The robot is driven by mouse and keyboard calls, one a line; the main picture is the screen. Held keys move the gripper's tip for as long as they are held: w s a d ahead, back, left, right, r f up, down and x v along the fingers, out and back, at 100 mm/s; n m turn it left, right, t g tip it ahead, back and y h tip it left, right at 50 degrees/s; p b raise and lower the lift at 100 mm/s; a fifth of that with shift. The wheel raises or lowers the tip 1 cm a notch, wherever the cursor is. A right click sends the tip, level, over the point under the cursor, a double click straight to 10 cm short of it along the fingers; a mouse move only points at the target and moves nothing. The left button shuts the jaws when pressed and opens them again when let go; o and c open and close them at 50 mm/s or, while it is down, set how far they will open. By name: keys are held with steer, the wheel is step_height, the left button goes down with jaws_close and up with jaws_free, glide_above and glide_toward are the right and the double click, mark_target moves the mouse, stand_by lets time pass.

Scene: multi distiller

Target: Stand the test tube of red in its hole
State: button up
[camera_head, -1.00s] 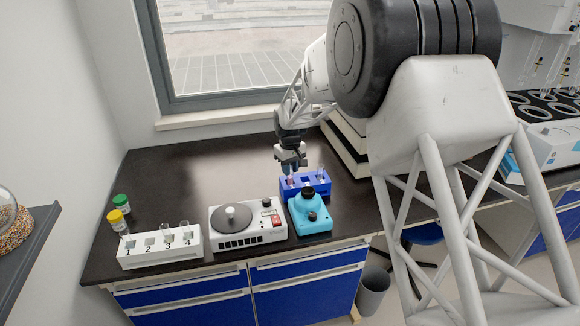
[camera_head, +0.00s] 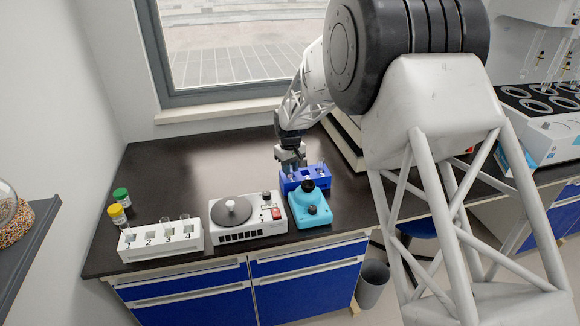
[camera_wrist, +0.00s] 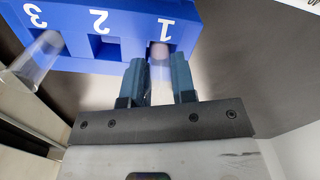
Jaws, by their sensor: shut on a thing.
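My gripper (camera_wrist: 158,82) is shut on a clear test tube (camera_wrist: 160,52) with pinkish-red contents at its far end; it hangs over the left end of the blue rack in the head view (camera_head: 290,164). The blue rack (camera_wrist: 130,12) shows holes marked 1, 2 and 3, upside down in the wrist view. The tube's red end is at hole 1; how deep it sits I cannot tell. Hole 2 (camera_wrist: 104,48) looks empty. Another clear tube (camera_wrist: 36,62) stands in hole 3. The rack also shows in the head view (camera_head: 318,183).
A teal device (camera_head: 312,211) with a black top stands just in front of the rack. Left of it are a white plate device (camera_head: 250,232) and a white numbered rack (camera_head: 160,252) with tubes. Two capped bottles (camera_head: 118,215) stand behind that rack. The back-left counter is clear.

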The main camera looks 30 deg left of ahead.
steer(key=o, duration=1)
steer(key=shift+r, duration=0.15)
steer(key=shift+r, duration=3.3)
steer(key=shift+d+r, duration=0.1)
